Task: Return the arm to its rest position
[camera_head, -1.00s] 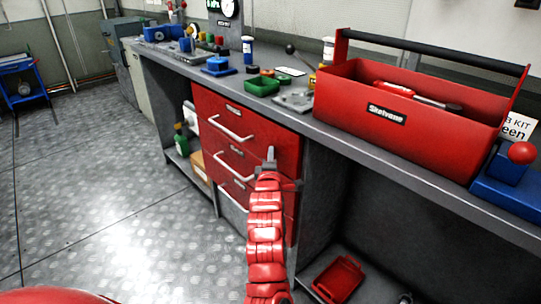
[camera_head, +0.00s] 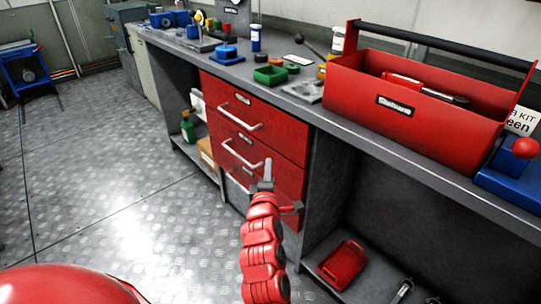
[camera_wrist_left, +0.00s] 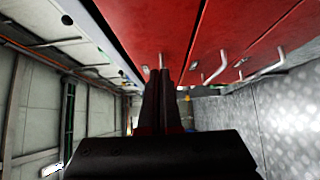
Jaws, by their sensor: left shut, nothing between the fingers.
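My left arm, in red segments, rises from the bottom of the head view. Its gripper (camera_head: 266,172) is in front of the red drawer cabinet (camera_head: 286,129), near the lower drawers. The gripper is shut and empty. In the left wrist view the two dark fingers (camera_wrist_left: 162,85) are together, with the red drawer fronts (camera_wrist_left: 225,35) and their handles beyond them. I cannot tell whether the fingertips touch a drawer. My right gripper is not in view.
A grey workbench (camera_head: 400,147) runs across the scene, with a red toolbox (camera_head: 415,115) on it. A green tray (camera_head: 270,75) stands further left. The metal floor (camera_head: 105,170) at left is clear.

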